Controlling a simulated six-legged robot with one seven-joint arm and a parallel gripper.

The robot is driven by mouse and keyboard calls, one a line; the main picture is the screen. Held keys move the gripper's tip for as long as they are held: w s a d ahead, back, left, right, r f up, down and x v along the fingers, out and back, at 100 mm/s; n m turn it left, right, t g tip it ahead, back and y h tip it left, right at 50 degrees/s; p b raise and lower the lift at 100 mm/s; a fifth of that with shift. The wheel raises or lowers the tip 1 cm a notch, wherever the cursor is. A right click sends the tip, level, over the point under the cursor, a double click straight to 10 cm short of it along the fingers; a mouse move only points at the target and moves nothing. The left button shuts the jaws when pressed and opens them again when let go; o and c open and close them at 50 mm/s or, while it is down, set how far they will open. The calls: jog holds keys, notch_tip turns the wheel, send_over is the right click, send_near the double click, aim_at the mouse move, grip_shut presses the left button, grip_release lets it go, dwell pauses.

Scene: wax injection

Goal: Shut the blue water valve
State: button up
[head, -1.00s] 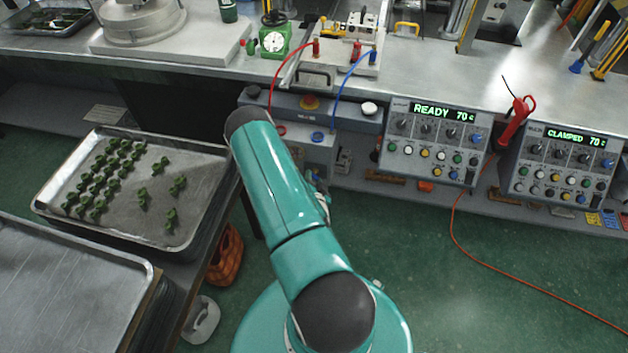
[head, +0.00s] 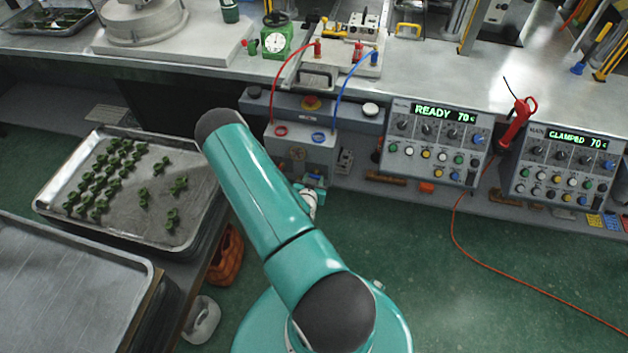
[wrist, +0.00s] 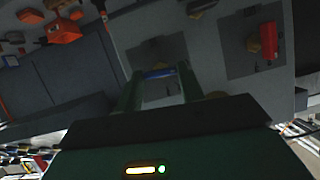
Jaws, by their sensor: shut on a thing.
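The blue water valve (wrist: 160,73) shows in the wrist view as a short blue handle lying across the picture, on a darker square plate of a grey panel. My gripper (wrist: 158,76) has its two dark green fingers on either side of the handle, shut on it. In the head view the valve's front is hidden. My wrist is partly seen there, low beside the grey box with the red and blue hose rings, and my fingertips cannot be made out.
A red valve handle (wrist: 268,40) stands upright on its own dark plate, right of the blue one.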

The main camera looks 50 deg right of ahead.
jog(key=shift+a+n+g, duration=0.1)
jog(key=shift+n+g, duration=0.2)
dwell(0.4)
jog(key=o, duration=1)
jog(key=v, duration=1.3)
jog(key=shift+s+a, duration=0.2)
jog(key=shift+a, duration=0.1)
jog(key=shift+w+r, duration=0.1)
jog(key=shift+r, duration=0.05)
